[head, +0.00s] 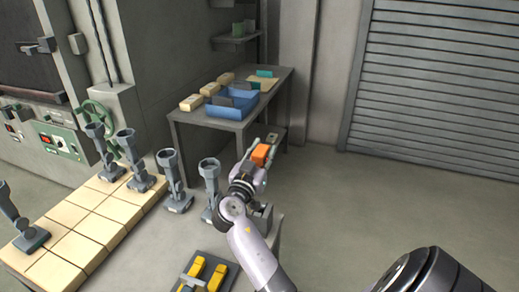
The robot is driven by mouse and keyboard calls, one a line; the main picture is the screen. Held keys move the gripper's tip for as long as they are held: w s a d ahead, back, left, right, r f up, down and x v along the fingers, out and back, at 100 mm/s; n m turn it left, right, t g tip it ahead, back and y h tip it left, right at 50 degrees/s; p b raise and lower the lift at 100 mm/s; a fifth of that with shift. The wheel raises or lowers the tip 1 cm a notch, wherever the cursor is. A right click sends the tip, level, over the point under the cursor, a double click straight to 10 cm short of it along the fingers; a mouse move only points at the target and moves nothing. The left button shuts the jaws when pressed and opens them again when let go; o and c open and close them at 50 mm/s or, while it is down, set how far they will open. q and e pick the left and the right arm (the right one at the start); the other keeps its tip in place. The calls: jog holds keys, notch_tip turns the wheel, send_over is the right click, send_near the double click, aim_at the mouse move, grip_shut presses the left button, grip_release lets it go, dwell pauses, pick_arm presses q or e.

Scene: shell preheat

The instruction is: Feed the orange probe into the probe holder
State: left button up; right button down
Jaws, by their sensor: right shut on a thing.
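My right gripper (258,167) reaches out from the lower right and is shut on the orange probe (261,154). The probe's orange body shows between the fingers, with a grey part beyond it. It is held above the near worktable, near its right end. Several grey cup-topped stands are on the worktable, one (209,178) just left of my right gripper. I cannot tell which fixture is the probe holder. My left gripper is not in view.
A dark tray with yellow pieces (215,278) lies at the table's front. Tan tiles (100,228) cover its left part. A back table (215,122) carries a blue bin (232,104) and tan blocks. Machinery with a green handwheel (97,114) stands left. The right floor is clear.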

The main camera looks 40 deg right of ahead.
jog(key=shift+s+f, duration=0.2)
jog(key=shift+f, duration=0.15)
jog(key=shift+w+f+b, duration=0.2)
jog(key=shift+f+b, duration=0.2)
jog(key=shift+f, duration=0.2)
jog(key=shift+f+b, duration=0.3)
jog(key=shift+f, duration=0.4)
jog(key=shift+f+b, duration=0.4)
jog(key=shift+f, duration=0.6)
pick_arm(q)
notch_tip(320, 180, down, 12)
jog(key=b, duration=1)
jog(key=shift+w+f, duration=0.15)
pick_arm(e)
jog(key=shift+f, duration=3.85)
